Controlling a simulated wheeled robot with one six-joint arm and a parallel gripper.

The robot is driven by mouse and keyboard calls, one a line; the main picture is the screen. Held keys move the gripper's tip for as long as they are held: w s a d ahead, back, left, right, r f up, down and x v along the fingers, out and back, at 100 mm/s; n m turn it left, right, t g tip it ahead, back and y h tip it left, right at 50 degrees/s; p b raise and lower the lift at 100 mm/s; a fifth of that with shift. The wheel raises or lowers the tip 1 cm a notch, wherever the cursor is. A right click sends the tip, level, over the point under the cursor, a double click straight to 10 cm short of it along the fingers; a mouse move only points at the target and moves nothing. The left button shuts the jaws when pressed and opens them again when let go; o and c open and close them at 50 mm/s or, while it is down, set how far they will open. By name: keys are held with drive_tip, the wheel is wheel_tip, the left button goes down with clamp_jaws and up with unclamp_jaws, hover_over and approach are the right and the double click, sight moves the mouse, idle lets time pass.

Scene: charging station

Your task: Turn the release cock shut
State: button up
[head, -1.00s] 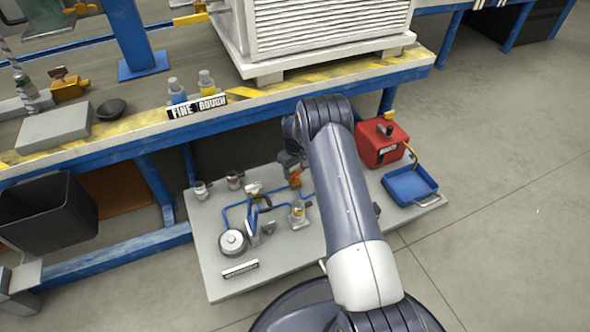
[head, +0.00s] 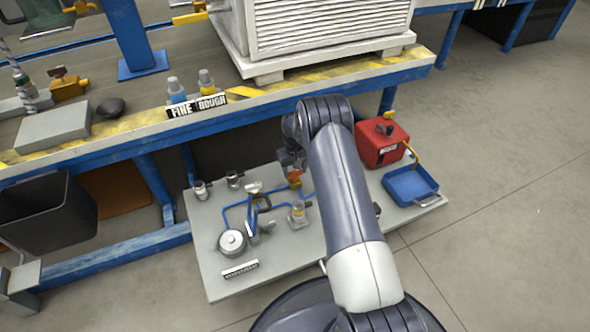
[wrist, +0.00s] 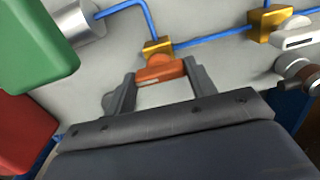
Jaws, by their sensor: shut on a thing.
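The release cock has an orange handle (wrist: 160,68) on a brass body (wrist: 158,47), joined to blue pipe. In the head view the orange handle (head: 295,178) shows on the grey board, just below my gripper's wrist. In the wrist view my gripper (wrist: 161,78) has one finger on each side of the handle and is shut on it. The handle lies across between the fingertips. The contact faces are partly hidden. In the head view my arm hides most of the gripper.
The grey board (head: 219,269) holds blue pipes, a round gauge (head: 232,242) and other fittings. A red box (head: 380,142) and a blue tray (head: 409,187) stand to the right. A second brass fitting (wrist: 268,22) with a white lever is near. The workbench edge (head: 140,133) runs behind.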

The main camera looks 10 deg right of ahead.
sight(295, 171)
drive_tip(key=o, duration=1)
wheel_tip(295, 171, up, 11)
drive_tip(key=p, duration=0.4)
drive_tip(key=shift+f, duration=0.15)
wheel_tip(295, 171, down, 11)
drive_tip(key=b, duration=0.4)
drive_tip(key=shift+n, duration=0.8)
